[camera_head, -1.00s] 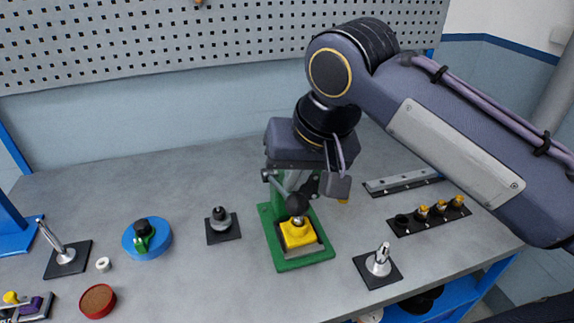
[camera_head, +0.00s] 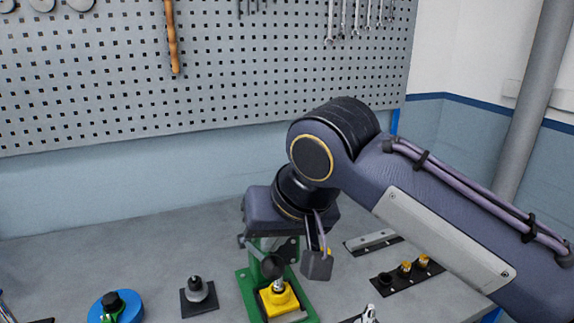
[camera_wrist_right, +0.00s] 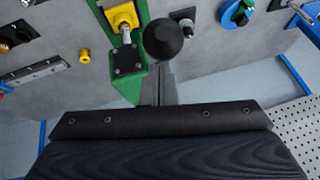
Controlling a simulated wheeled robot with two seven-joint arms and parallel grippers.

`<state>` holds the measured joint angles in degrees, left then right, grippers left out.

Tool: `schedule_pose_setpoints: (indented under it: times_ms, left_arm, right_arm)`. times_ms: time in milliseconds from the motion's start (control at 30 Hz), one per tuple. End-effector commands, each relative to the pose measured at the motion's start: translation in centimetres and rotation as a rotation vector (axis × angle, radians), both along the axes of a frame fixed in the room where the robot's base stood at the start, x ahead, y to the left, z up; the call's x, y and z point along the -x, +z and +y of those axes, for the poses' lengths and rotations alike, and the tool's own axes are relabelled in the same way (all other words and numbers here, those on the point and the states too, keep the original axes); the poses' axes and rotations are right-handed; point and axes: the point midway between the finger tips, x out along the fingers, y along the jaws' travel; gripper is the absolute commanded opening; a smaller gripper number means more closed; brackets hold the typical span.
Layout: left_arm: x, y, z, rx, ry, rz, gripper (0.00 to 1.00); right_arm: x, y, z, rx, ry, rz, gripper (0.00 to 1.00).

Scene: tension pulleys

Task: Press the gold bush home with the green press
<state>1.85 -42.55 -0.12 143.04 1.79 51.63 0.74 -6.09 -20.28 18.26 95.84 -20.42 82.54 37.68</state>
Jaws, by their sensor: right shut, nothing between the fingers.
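The green press (camera_head: 246,292) stands on the bench, with a yellow block (camera_head: 279,299) on its base and a black ball knob (camera_head: 273,267) above it. The knob also shows in the right wrist view (camera_wrist_right: 167,39). A small gold bush (camera_wrist_right: 85,56) is on the bench beside the press; in the head view only a sliver (camera_head: 329,251) shows past my arm. My right gripper (camera_wrist_right: 162,76) is shut and empty, its fingers beside the knob. I cannot tell whether they touch it. My left gripper is out of view.
A black rack (camera_head: 386,284) with gold-topped parts and a grey rail (camera_head: 372,241) lie right of the press. A black-based post (camera_head: 196,293) and a blue round stand (camera_head: 104,309) lie left of it. A pegboard (camera_head: 230,80) rises behind.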

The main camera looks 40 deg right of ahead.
Motion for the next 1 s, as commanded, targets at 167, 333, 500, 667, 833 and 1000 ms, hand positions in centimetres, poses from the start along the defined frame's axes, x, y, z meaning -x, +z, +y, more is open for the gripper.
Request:
schedule_pose_setpoints:
  times_ms: [167,333,500,667,833,1000]
  left_arm:
    - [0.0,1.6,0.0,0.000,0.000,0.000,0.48]
    - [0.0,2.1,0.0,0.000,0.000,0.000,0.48]
    - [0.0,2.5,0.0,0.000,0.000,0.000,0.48]
    - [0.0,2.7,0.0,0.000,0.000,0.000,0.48]
    - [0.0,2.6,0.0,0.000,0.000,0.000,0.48]
    - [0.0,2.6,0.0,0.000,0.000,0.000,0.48]
  right_arm:
    - [0.1,4.8,-0.7,-0.004,-0.006,-0.032,0.00]
    - [1.5,8.5,-0.9,-0.004,-0.006,-0.036,0.00]
    - [2.4,10.8,-1.0,-0.003,-0.006,-0.036,0.00]
    - [2.8,11.6,-1.1,-0.003,-0.008,-0.035,0.00]
    - [2.8,11.6,-1.1,-0.003,-0.008,-0.035,0.00]
    - [2.8,11.6,-1.1,-0.003,-0.008,-0.036,0.00]
